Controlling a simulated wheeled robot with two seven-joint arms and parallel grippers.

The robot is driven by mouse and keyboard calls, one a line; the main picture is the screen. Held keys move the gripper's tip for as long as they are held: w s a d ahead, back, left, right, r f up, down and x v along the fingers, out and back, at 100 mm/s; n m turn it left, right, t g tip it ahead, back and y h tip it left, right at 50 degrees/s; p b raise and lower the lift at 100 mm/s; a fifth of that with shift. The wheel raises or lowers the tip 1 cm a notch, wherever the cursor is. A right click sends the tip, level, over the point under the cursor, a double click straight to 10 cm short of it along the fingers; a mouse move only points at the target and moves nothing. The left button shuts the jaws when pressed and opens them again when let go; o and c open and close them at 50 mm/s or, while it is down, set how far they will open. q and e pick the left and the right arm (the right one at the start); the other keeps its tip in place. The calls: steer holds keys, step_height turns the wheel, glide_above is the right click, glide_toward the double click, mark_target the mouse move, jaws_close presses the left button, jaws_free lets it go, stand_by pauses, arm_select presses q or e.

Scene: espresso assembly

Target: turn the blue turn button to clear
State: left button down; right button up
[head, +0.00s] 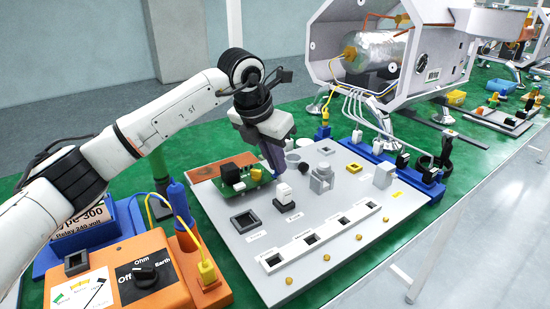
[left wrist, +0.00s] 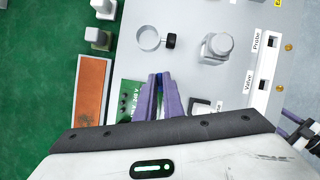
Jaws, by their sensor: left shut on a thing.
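My left gripper (head: 272,158) reaches down over the grey board (head: 330,245), beside a green circuit board. Its purple fingers also show in the left wrist view (left wrist: 159,85), shut with a small bit of blue between the tips. This appears to be the blue turn button (left wrist: 160,82), almost wholly hidden by the fingers; its setting cannot be read. The green circuit board (head: 250,178) lies at the board's back left. A dark and purple part at the right edge of the left wrist view looks like my right gripper (left wrist: 297,128); its jaws are unclear.
A white cap on a black base (head: 285,195) stands just in front of the left gripper. Grey fittings (head: 321,178) stand to its right. A white strip of labelled sockets (head: 325,236) runs along the front. An orange meter (head: 125,275) stands at the left.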

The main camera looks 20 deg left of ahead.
arm_select(q)
steer(key=n, duration=0.1)
steer(key=n+y, duration=0.1)
steer(key=n, duration=0.1)
steer(key=shift+d+n+y, duration=0.25)
steer(key=shift+n+y, duration=0.05)
steer(key=shift+n, duration=0.1)
steer(key=n, duration=0.1)
steer(key=n+y, duration=0.1)
steer(key=n, duration=0.1)
steer(key=shift+d+n, duration=0.2)
steer(key=shift+n, duration=0.1)
steer(key=n+y, duration=0.1)
steer(key=n, duration=0.3)
steer(key=shift+w+d+r+g+y, duration=0.1)
steer(key=shift+d+g+y, duration=0.1)
steer(key=shift+g+y, duration=0.2)
steer(key=shift+w+n+g+y+p, duration=0.1)
steer(key=shift+n+g+y+p, duration=0.35)
steer(key=shift+n, duration=0.95)
steer(key=shift+d, duration=0.1)
steer(key=c, duration=1.9)
jaws_free()
steer(key=shift+o, duration=0.2)
